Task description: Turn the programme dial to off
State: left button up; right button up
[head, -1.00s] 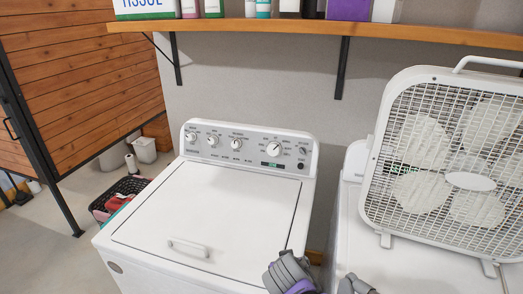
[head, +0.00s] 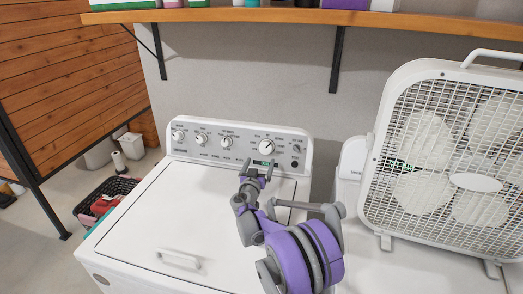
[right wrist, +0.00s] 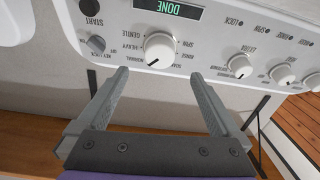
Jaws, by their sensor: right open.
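The large white programme dial (head: 266,146) is on the right half of the washer's control panel (head: 217,141). In the right wrist view the dial (right wrist: 160,50) is ringed by small labels. A dark pointer mark shows at its lower edge there, near a label that looks like NORMAL. My right gripper (head: 258,164) is open and empty, in front of the panel just below the dial in the head view. In the right wrist view its two fingers (right wrist: 160,75) are spread to either side of the dial, with no contact visible. My left gripper is out of view.
A lit display (right wrist: 167,6) reads DONE beside the dial. Several smaller knobs (head: 201,138) sit left on the panel. The washer lid (head: 185,215) is closed. A box fan (head: 450,150) stands on the white appliance at right. A wooden shelf (head: 300,17) runs above.

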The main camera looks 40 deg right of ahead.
aim_at(265, 149)
jog(key=p+x, duration=0.1)
jog(key=x, duration=0.8)
jog(key=shift+w+d, duration=0.15)
jog(key=shift+d, duration=0.05)
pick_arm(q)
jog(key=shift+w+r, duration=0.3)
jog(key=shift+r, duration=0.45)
pick_arm(e)
jog(key=c, duration=1.4)
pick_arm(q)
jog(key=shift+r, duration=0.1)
